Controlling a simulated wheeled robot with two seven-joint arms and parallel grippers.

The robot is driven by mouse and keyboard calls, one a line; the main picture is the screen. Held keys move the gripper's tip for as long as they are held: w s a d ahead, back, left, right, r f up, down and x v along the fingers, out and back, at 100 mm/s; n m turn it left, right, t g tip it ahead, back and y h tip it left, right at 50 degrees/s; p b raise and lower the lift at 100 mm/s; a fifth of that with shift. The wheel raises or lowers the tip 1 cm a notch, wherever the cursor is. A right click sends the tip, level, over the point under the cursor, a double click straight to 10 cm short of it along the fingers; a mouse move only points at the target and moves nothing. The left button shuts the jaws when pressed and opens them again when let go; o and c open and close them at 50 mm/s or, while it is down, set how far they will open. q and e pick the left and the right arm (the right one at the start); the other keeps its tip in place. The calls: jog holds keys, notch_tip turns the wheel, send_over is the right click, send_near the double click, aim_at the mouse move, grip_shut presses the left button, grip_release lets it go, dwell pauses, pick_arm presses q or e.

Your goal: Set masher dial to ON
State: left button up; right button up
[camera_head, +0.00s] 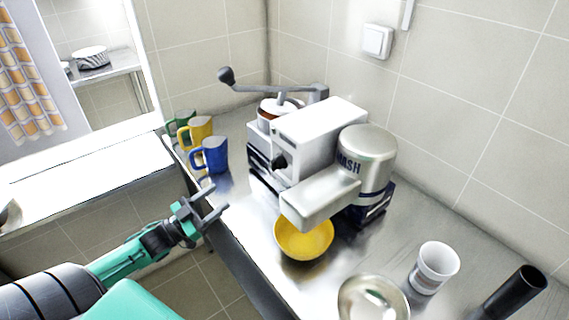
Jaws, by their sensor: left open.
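The masher (315,139) stands on the metal counter, a white machine with a silver cylinder marked "MASH" (366,150) and a spout. A black dial (280,163) sits on its left-facing side; its setting is too small to read. A lever with a black knob (226,76) reaches over the top at the back. My left gripper (217,204) is open and empty, by the counter's left edge, to the left of and lower in the picture than the dial, apart from it. My right gripper is not in view.
A yellow bowl (303,240) sits under the spout. Blue (211,156), yellow (197,133) and green (180,123) mugs stand at the back left. A white cup (434,267), a metal dish (372,301) and a black cylinder (515,293) are at the front right. A wall switch (376,41) is behind.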

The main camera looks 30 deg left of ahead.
pick_arm(q)
notch_tip(320, 180, up, 5)
jog(key=d+m+h, duration=0.2)
jog(key=d, duration=0.1)
jog(key=h+p, duration=0.1)
send_near(276, 164)
jog(key=shift+w+a+f+p+x, duration=0.15)
jog(key=shift+p+x, duration=0.3)
jog(key=shift+x, duration=0.9)
jog(key=shift+w+f+p+x, duration=0.1)
jog(key=shift+p+x, duration=0.3)
jog(key=shift+x, duration=0.95)
jog(key=shift+w+a+f+p+x, duration=0.15)
jog(key=shift+p+x, duration=0.3)
jog(key=shift+x, duration=0.9)
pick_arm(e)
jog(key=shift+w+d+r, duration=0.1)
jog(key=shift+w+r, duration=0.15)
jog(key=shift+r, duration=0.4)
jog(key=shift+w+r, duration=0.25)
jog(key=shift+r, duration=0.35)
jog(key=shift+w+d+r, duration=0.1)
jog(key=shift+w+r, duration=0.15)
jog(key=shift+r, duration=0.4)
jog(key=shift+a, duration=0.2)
pick_arm(q)
jog(key=shift+c, duration=0.8)
jog(key=c, duration=0.8)
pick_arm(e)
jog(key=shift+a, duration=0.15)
